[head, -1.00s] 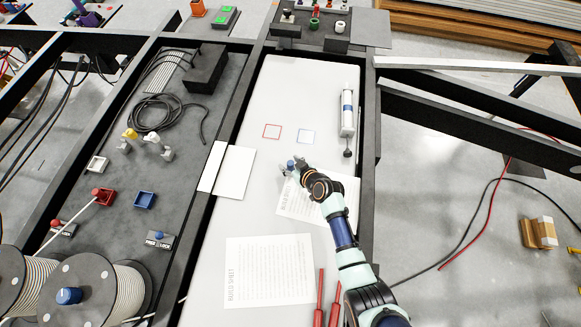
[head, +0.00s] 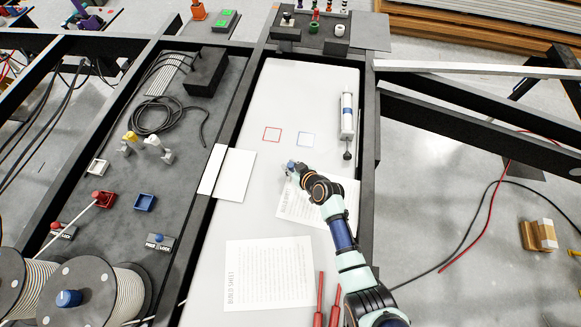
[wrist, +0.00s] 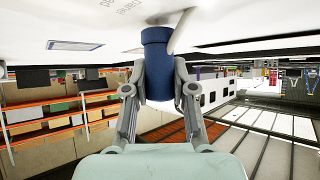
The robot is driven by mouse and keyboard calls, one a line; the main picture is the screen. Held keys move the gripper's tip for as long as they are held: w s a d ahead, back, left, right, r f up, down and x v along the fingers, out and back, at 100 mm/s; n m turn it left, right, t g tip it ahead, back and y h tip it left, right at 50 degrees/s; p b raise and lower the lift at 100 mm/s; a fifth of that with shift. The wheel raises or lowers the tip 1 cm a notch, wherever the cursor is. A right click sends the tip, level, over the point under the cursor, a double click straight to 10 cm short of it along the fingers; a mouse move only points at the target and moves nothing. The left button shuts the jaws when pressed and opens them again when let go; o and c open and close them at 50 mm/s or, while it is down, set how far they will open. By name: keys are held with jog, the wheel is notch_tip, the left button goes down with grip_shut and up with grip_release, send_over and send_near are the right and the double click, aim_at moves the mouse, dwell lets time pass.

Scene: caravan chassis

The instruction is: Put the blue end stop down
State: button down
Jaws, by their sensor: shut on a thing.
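The blue end stop (wrist: 157,62) is a short blue cylinder. My gripper (wrist: 158,88) is shut on it, one finger on each side. In the wrist view its far end is at the white panel; I cannot tell whether it touches. In the head view, the end stop (head: 290,165) is a small blue spot at the tip of my gripper (head: 292,170), mostly hidden by the fingers. It is at the upper left edge of the tilted build sheet (head: 292,207). A pale blue square outline (head: 307,139) and a red one (head: 272,135) lie just beyond.
A white tube with a blue band (head: 347,115) lies near the panel's right edge. Flat white plates (head: 235,175) lie at the left edge. A second sheet (head: 268,272) and red-handled tools (head: 319,300) are nearer. The panel's far part is clear.

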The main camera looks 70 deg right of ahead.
aim_at(290, 165)
notch_tip(290, 165, up, 19)
jog(key=p, duration=0.4)
jog(key=shift+p, duration=0.35)
jog(key=shift+r, duration=0.1)
